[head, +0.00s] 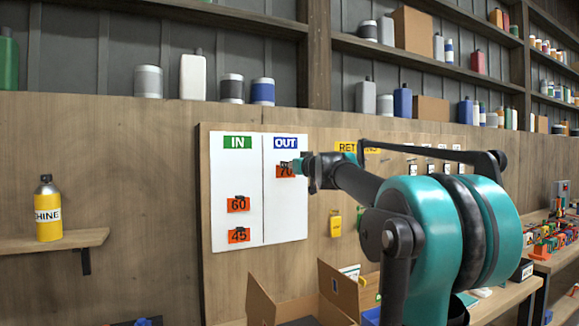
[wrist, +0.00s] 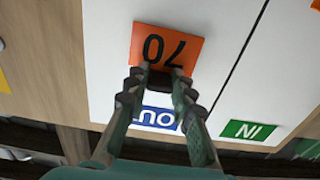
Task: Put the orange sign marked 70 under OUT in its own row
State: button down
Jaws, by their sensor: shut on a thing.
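The orange sign marked 70 (head: 284,172) is just below the blue OUT label (head: 285,142) on the white board (head: 258,215), higher than the other signs. My gripper (head: 297,165) reaches in from the right and is shut on it. In the wrist view, which looks upside down, the jaws (wrist: 163,78) close at the edge of the 70 sign (wrist: 167,44). Whether the sign hangs on the board or is just in front of it, I cannot tell. Orange signs 60 (head: 238,204) and 45 (head: 239,235) hang under the green IN label (head: 237,142).
A yellow RETURNS label (head: 345,147) and a yellow tag (head: 335,225) are right of the board. An open cardboard box (head: 262,303) stands below it. A yellow bottle (head: 48,212) stands on a small shelf (head: 30,243) at left. Shelves of containers run above.

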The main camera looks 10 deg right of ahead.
jog(key=c, duration=0.7)
grip_release()
jog(key=shift+c, duration=0.2)
jog(key=v, duration=0.7)
dwell(0.5)
